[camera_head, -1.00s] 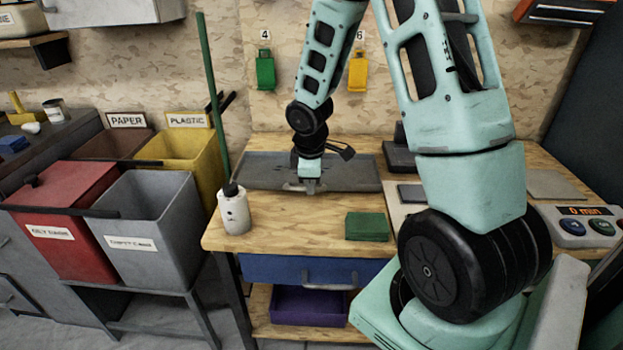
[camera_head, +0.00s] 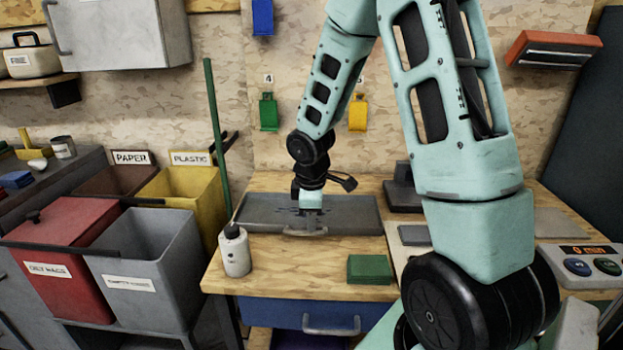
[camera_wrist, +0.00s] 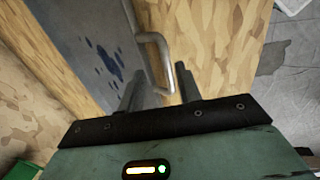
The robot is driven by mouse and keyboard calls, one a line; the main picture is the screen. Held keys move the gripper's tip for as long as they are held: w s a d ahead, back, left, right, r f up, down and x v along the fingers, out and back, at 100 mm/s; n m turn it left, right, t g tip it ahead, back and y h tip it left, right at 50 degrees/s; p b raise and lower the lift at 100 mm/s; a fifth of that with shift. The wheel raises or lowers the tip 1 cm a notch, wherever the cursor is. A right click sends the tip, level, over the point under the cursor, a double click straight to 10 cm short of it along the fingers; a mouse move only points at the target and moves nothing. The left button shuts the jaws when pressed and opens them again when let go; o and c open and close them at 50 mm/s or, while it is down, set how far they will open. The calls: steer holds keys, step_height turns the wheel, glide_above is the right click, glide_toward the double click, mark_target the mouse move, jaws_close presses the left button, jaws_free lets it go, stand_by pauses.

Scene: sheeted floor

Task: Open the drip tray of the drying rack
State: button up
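The drip tray (camera_head: 262,213) is a shallow grey tray on the wooden workbench, with dark blue spots on its floor that also show in the wrist view. Its metal bar handle (camera_head: 305,233) is on the front edge; in the wrist view the handle (camera_wrist: 161,48) runs down towards the space between my fingers. My gripper (camera_head: 309,220) points down at the middle of the tray's front, close above the handle. In the wrist view my gripper (camera_wrist: 159,92) has its two fingers apart. Whether a finger touches the handle I cannot tell.
A white bottle (camera_head: 234,252) stands at the bench's left front, and a green block (camera_head: 369,269) lies right of centre. A blue drawer (camera_head: 270,313) is below the top. Bins stand at left. Bare wood lies in front of the tray.

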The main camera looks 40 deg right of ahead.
step_height(320, 180, up, 14)
steer(key=s+a+p, duration=0.2)
steer(key=shift+p, duration=0.3)
steer(key=shift+f, duration=0.1)
steer(key=s+a+y, duration=0.1)
steer(key=s+a, duration=0.1)
steer(key=a, duration=0.6)
steer(key=s+a, duration=0.2)
steer(key=a, duration=0.6)
steer(key=s+a+f+g+y, duration=0.1)
steer(key=s+a, duration=1.2)
steer(key=s, duration=0.2)
steer(key=shift+a+f+m, duration=0.25)
steer(key=shift+a+m, duration=0.1)
steer(key=shift+m, duration=0.05)
steer(key=shift+o, duration=0.3)
steer(key=shift+w, duration=0.15)
